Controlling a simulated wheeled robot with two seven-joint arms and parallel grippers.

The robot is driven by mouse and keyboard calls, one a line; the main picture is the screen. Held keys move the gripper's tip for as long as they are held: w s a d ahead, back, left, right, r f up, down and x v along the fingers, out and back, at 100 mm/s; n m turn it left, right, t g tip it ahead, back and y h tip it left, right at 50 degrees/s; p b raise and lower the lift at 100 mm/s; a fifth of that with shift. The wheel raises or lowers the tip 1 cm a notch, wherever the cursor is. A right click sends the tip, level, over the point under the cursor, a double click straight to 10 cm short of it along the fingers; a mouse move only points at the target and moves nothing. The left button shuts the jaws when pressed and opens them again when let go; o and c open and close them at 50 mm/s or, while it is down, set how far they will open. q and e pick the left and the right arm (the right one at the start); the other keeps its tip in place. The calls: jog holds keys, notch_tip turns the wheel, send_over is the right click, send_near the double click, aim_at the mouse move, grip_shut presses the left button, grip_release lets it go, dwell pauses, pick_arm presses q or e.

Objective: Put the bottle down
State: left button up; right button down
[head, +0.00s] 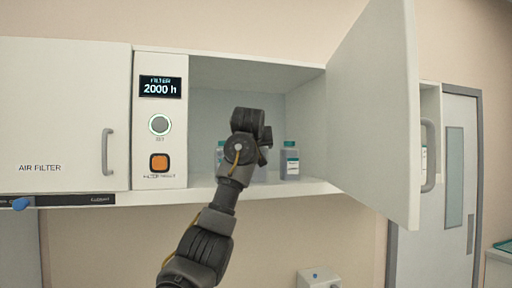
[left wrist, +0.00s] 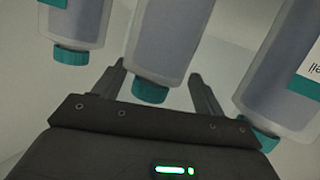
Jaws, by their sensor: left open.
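My left arm reaches into the open cabinet (head: 305,186), and its hand hides its own fingers in the head view. In the left wrist view my left gripper (left wrist: 158,72) is open, with one finger on each side of the middle bottle (left wrist: 168,40). This bottle is grey with a teal cap and shows gaps to both fingers. In the head view it is mostly hidden behind my arm, so I cannot see its base. A third bottle (head: 220,152) shows partly at left.
The cabinet door (head: 370,110) stands wide open on the right, with a grey handle. Left of the opening is a panel (head: 160,120) with a "2000 h" display, a round button and an orange button. A closed AIR FILTER cabinet (head: 60,110) is further left.

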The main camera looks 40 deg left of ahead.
pick_arm(q)
jog(key=shift+r, duration=0.15)
jog(key=shift+s+r, duration=0.1)
jog(key=b+v, duration=0.7)
jog(key=v, duration=0.5)
